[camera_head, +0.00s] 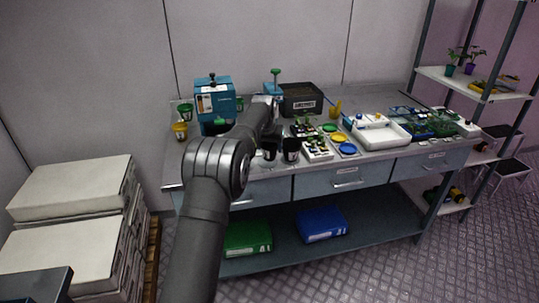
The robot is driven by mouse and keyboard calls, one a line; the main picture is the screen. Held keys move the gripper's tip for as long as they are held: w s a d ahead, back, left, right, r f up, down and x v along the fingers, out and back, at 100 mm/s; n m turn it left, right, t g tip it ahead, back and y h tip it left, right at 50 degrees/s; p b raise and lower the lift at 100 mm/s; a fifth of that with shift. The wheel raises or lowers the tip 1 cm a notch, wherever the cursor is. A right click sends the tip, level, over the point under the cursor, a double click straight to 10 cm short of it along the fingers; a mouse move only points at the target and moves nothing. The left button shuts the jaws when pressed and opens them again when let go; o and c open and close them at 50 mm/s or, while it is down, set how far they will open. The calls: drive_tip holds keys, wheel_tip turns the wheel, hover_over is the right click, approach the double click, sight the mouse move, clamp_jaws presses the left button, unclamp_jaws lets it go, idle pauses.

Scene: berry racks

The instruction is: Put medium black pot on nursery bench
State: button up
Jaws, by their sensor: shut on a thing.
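My arm reaches over the left part of the grey nursery bench (372,175), and its forearm hides part of the bench top. My gripper (270,136) is small and dark here, near the bench's front edge. It appears shut on a black pot (269,150), though the fingers are hard to make out. A similar black pot (291,149) with a pale label is close on its right. Another dark pot (217,127) stands left of the forearm. Whether the pot at my gripper touches the bench cannot be told.
Seedling trays (317,150), coloured dishes (339,138) and a white tray (384,135) fill the bench's middle and right. A black crate (302,97) and blue box (214,98) stand behind. Green (184,111) and yellow (180,130) pots are at left. The front-left corner is bare.

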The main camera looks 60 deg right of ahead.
sight(269, 154)
drive_tip(key=shift+f, duration=1.9)
drive_tip(key=shift+f, duration=0.1)
drive_tip(key=o, duration=1)
drive_tip(key=shift+c, duration=0.2)
drive_tip(key=v, duration=1.2)
